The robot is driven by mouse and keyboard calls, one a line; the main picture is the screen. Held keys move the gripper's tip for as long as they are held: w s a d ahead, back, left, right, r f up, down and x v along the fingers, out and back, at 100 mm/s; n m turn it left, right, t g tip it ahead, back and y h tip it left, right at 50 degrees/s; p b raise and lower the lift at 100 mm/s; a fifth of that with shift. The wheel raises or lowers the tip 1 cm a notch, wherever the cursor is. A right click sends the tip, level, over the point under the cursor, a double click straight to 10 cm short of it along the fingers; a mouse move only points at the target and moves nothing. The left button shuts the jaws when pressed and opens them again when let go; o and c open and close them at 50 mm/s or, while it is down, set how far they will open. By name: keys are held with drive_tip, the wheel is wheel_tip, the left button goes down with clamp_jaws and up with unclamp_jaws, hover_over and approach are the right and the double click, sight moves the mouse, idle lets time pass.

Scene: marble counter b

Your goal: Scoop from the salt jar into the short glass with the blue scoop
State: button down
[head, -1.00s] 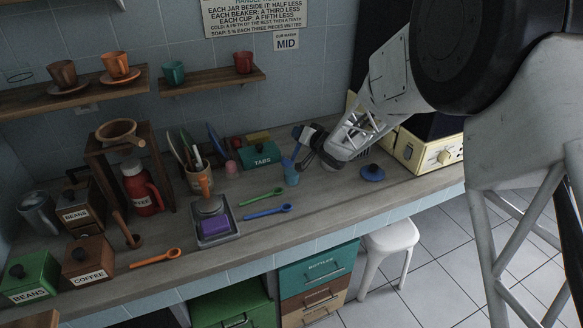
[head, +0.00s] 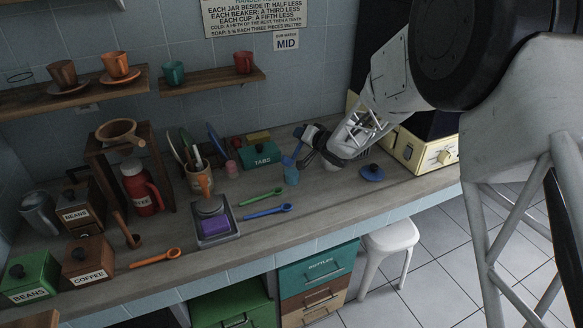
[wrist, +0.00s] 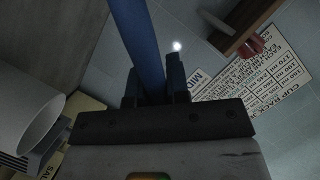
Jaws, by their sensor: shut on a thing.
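My gripper (head: 308,147) is shut on a long blue handle, which I take as the blue scoop (wrist: 138,45); in the wrist view the handle runs up between the fingers. In the head view the blue scoop (head: 296,151) slants down toward a short blue glass (head: 291,176) on the counter. I cannot tell whether its bowl is inside or above the glass, nor whether it holds salt. A pale jar (head: 335,169), possibly the salt jar, is partly hidden behind my gripper. A blue lid (head: 371,173) lies to its right. A label partly reading "SAL" (wrist: 58,160) shows in the wrist view.
A second blue spoon (head: 268,211) and a green spoon (head: 260,197) lie on the counter in front. A teal TABS box (head: 261,155) stands behind the glass. A cream appliance (head: 425,152) stands to the right.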

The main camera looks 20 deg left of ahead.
drive_tip(key=shift+w+d+f+m+g, duration=0.2)
drive_tip(key=shift+w+f+m+g, duration=0.45)
drive_tip(key=shift+f+m, duration=0.35)
idle(2.2)
drive_tip(key=shift+w+d+f+m+g, duration=0.1)
drive_tip(key=shift+w+f+m+g, duration=0.2)
drive_tip(key=shift+f+m, duration=0.4)
idle(1.5)
drive_tip(key=shift+w+f+m+g, duration=0.15)
drive_tip(key=shift+f+m+g, duration=0.35)
drive_tip(key=shift+f, duration=0.6)
idle(0.7)
drive_tip(key=shift+f, duration=0.15)
drive_tip(key=shift+w+m, duration=0.1)
drive_tip(key=shift+m, duration=0.3)
